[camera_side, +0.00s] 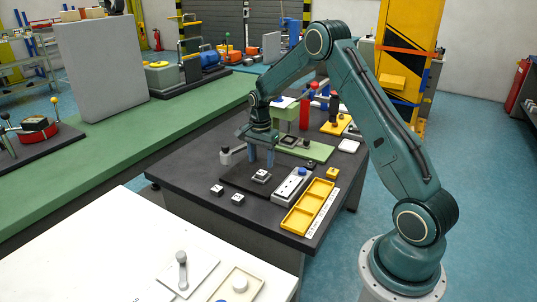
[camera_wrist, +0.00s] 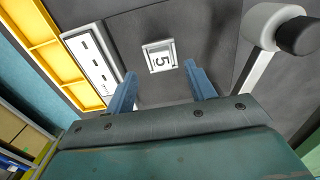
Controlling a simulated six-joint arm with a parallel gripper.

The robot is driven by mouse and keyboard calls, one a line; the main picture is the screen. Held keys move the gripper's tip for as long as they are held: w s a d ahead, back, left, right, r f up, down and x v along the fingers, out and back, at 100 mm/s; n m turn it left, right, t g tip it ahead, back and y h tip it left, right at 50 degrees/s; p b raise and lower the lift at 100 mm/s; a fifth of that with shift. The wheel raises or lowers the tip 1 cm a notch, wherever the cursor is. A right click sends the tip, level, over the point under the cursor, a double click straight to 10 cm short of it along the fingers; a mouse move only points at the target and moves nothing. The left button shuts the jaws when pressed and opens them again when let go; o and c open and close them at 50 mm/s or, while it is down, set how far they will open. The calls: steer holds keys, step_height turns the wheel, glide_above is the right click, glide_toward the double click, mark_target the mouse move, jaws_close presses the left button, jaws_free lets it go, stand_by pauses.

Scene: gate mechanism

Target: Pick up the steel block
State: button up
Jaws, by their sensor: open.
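A small silvery block (camera_side: 261,176) with a light top lies on a dark plate on the black table. In the wrist view this block (camera_wrist: 160,56) shows a "5" on its face, just beyond and between my fingertips. My gripper (camera_side: 261,163) points down above the block, its two blue fingers apart and nothing between them. The fingers of my gripper (camera_wrist: 160,71) also show in the wrist view. Two similar small blocks, one (camera_side: 217,190) and another (camera_side: 238,199), lie on the table to the left; I cannot tell their material.
A white slotted unit (camera_side: 289,186) and a yellow compartment tray (camera_side: 308,206) stand right of the block. A light lever with a dark knob (camera_side: 231,154) is on the left; it is close in the wrist view (camera_wrist: 270,35). A green plate (camera_side: 315,151) lies behind.

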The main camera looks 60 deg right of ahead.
mark_target(261, 173)
steer(key=shift+d+f, duration=0.1)
steer(key=shift+f, duration=2.45)
steer(key=shift+c, duration=0.2)
jaws_close()
steer(key=shift+r, duration=0.15)
step_height(261, 173, up, 20)
